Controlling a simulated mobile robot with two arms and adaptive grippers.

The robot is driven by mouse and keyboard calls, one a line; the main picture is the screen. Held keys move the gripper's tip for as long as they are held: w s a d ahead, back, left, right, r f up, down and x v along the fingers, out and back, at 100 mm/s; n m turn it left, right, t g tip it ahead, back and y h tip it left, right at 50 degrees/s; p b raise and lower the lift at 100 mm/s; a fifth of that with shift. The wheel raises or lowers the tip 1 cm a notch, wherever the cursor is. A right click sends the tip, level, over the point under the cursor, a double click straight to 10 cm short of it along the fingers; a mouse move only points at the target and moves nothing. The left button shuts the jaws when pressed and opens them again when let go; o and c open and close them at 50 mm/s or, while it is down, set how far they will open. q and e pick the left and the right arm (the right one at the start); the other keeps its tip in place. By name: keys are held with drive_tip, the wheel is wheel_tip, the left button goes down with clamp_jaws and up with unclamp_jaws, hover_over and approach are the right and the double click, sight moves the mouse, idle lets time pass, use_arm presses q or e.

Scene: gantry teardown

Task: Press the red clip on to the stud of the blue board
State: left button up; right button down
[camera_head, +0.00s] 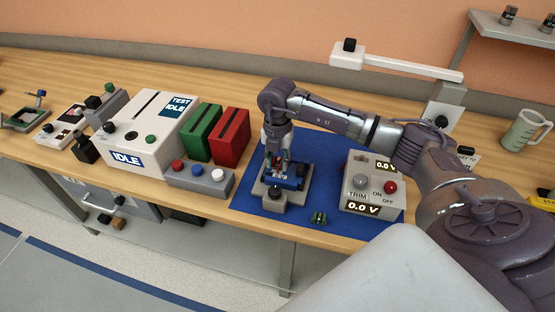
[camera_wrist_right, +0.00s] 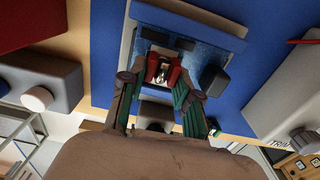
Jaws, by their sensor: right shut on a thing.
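My right gripper (camera_head: 277,160) reaches down over the blue board (camera_head: 294,183), which sits in a grey holder (camera_head: 270,206) on the blue mat. In the right wrist view, its green-padded fingers (camera_wrist_right: 160,92) close on the red clip (camera_wrist_right: 164,68). The clip is over the blue board (camera_wrist_right: 215,33); a small metallic part shows in its middle. I cannot tell whether the clip touches the stud or is seated, as the stud is not clearly visible. My left gripper is in neither view.
A grey trim box (camera_head: 372,185) with knobs stands right of the holder on the blue mat (camera_head: 325,150). A small green part (camera_head: 319,218) lies in front. Left are a button box (camera_head: 200,178), green (camera_head: 203,132) and red (camera_head: 231,135) bins, and a white tester (camera_head: 150,125).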

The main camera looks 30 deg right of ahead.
drive_tip(key=shift+f, duration=0.25)
drive_tip(key=shift+f+b, duration=0.4)
drive_tip(key=c, duration=0.7)
unclamp_jaws()
drive_tip(key=shift+c, duration=0.2)
drive_tip(key=shift+r, duration=0.15)
wheel_tip(320, 180, up, 16)
drive_tip(key=p, duration=0.3)
